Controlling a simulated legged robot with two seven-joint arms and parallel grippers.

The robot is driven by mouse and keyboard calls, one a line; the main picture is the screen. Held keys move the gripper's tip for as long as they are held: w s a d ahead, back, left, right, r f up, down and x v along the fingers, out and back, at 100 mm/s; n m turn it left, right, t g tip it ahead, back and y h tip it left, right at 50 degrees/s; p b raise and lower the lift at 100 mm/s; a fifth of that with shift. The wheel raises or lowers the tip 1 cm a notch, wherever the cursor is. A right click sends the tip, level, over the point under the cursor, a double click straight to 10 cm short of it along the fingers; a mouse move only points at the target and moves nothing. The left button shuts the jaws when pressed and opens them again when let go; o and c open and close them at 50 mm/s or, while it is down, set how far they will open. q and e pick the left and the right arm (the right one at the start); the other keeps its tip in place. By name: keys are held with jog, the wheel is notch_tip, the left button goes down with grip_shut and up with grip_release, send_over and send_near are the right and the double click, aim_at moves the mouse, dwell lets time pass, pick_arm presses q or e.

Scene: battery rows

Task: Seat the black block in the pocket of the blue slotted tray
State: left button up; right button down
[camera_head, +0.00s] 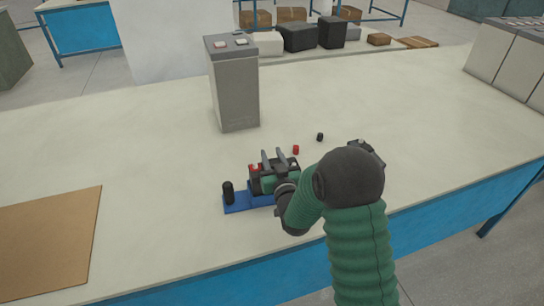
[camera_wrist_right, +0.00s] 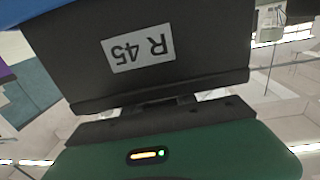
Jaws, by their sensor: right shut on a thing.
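The blue slotted tray (camera_head: 238,207) lies on the table near its front edge, with an upright black cylinder (camera_head: 228,190) at its left end. The black block (camera_head: 257,186) is at the tray's right part, with a red piece on its top. My right gripper (camera_head: 273,160) is shut on the block. In the wrist view the block (camera_wrist_right: 205,45) fills the upper middle and carries an upside-down "R 45" label. My gripper and arm hide the tray's right end and the pocket, so I cannot tell how deep the block sits. My left gripper is out of view.
A small red cap (camera_head: 296,149) and a small black cap (camera_head: 320,137) lie loose behind the gripper. A tall grey battery case (camera_head: 235,90) stands behind the tray. A brown board (camera_head: 50,240) lies at the left. Table between board and tray is clear.

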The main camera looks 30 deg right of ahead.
jog(key=shift+f+b, duration=1.1)
jog(key=shift+b, duration=0.1)
jog(key=c, duration=1.4)
grip_release()
jog(key=o, duration=0.5)
jog(key=shift+s+a+f, duration=0.1)
jog(key=shift+s+f, duration=0.1)
jog(key=shift+f, duration=0.1)
jog(key=b+v, duration=0.1)
jog(key=v, duration=0.5)
jog(key=shift+s+a, duration=0.1)
jog(key=shift+s, duration=0.2)
jog(key=shift+r+p+v, duration=0.15)
jog(key=shift+p+v, duration=2.35)
jog(key=shift+p, duration=0.9)
jog(key=shift+r+p+v, duration=0.1)
jog(key=shift+p+v, duration=2.35)
jog(key=shift+p, duration=0.9)
